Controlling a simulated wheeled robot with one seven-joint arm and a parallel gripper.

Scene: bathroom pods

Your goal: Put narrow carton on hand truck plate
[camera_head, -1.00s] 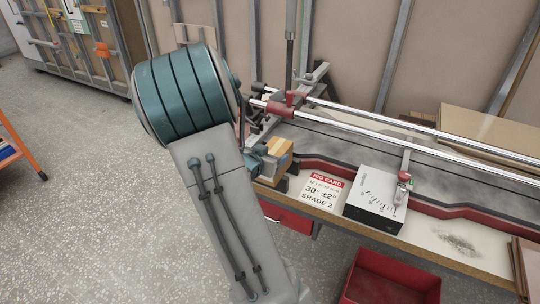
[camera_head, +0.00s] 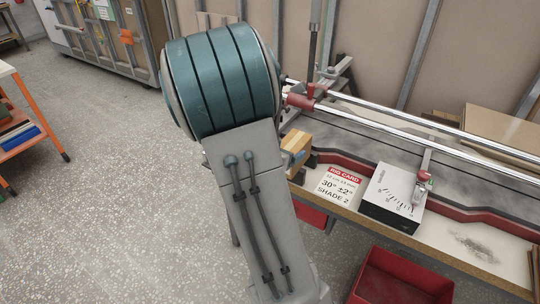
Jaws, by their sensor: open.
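No thing that I can surely call the narrow carton shows. A small tan block with a blue-grey patch (camera_head: 297,141) sits at the left end of the bench, partly behind my arm; I cannot tell whether it is a carton. No hand truck or plate can be made out. My gripper is not visible; my arm's large teal joint and grey link fill the middle of the view and hide what lies behind them.
The bench holds a rig card (camera_head: 339,182), a white dial box (camera_head: 394,197) and long metal rails (camera_head: 405,127). A red bin (camera_head: 400,280) stands below. An orange-framed cart (camera_head: 34,141) is at left. A metal-framed rack (camera_head: 110,35) stands behind. Speckled floor at left is clear.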

